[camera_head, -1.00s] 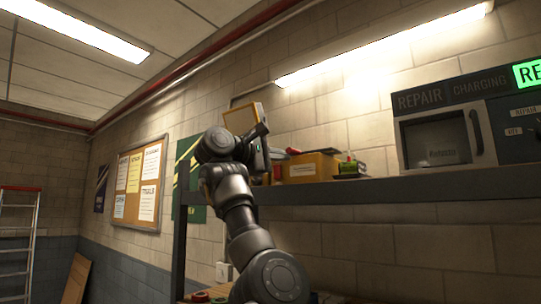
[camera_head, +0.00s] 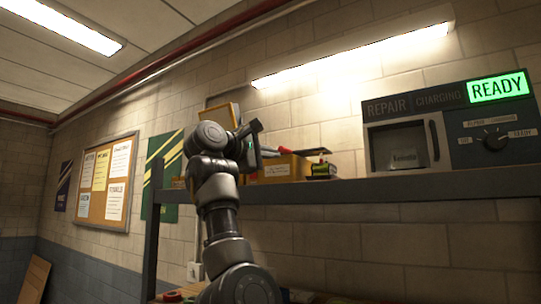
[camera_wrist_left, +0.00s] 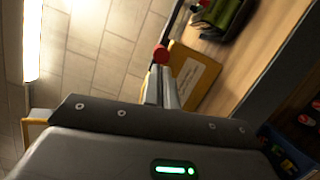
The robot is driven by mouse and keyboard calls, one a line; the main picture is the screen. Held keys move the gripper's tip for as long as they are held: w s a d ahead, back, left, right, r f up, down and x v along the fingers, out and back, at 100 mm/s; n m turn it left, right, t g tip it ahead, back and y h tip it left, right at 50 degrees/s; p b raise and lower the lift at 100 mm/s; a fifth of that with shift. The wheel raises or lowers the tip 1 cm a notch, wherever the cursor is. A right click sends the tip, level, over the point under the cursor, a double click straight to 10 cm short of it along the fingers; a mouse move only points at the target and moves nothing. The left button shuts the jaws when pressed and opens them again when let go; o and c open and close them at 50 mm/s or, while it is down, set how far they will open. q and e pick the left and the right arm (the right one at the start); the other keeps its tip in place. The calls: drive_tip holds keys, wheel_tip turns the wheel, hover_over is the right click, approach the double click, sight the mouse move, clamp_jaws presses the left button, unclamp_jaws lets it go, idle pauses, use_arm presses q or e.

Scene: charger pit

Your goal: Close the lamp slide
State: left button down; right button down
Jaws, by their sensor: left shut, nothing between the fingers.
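A yellow-edged box (camera_head: 228,113) is on the brick wall above the shelf, below the left end of the lit lamp (camera_head: 350,57). My left arm covers part of it. I cannot make out a slide on it or whether one is open. My left gripper (camera_wrist_left: 160,85) is shut and empty, its fingers held together. In the head view the gripper (camera_head: 252,143) is just right of and below the yellow-edged box, with its fingertips hard to make out. A yellow edge (camera_wrist_left: 25,132) also shows in the left wrist view. My right gripper is not in view.
A red round end (camera_wrist_left: 161,54) shows beyond my fingertips. A notice board (camera_head: 104,183) hangs left.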

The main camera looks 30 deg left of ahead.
use_arm(q)
drive_tip(key=a, duration=0.3)
drive_tip(key=shift+f, duration=0.3)
drive_tip(key=a+b+v, duration=0.1)
drive_tip(key=b+v, duration=0.4)
drive_tip(key=v, duration=0.4)
drive_tip(key=shift+s+f+b, duration=0.2)
drive_tip(key=shift+s+b, duration=0.05)
drive_tip(key=shift+b, duration=0.05)
